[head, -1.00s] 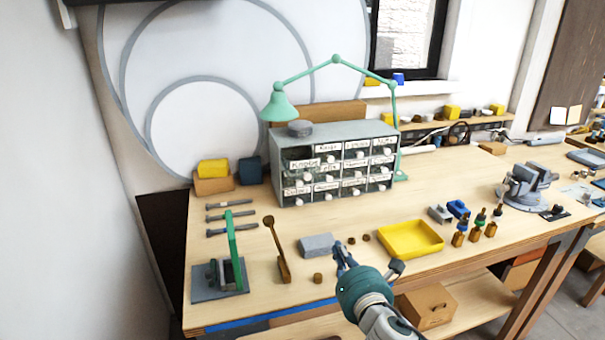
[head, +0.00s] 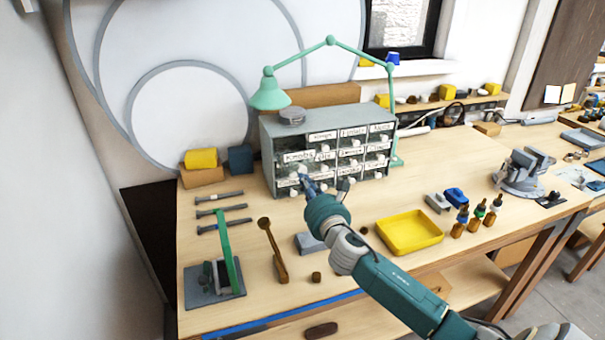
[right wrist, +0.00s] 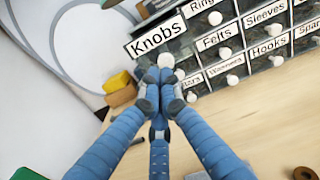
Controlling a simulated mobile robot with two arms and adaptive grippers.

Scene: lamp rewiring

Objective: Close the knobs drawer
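The grey drawer cabinet (head: 328,124) stands at the back of the workbench, with several labelled drawers with white knobs. The Knobs drawer (head: 297,157) sticks out from the cabinet's left side, its front ahead of the others. In the right wrist view its label (right wrist: 157,37) is large and tilted, with a white knob (right wrist: 166,61) below it. My right gripper (head: 304,175) is in front of this drawer, its blue fingers (right wrist: 158,80) drawn together and empty. The fingertips are at or just short of the knob; I cannot tell if they touch. My left gripper is not in view.
A green lamp (head: 270,93) arches over the cabinet. A yellow tray (head: 408,232), small bottles (head: 476,218) and a vise (head: 525,172) are to the right. A green-armed stand (head: 226,255) and a wooden tool (head: 273,250) are at left. Bench right of the cabinet is clear.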

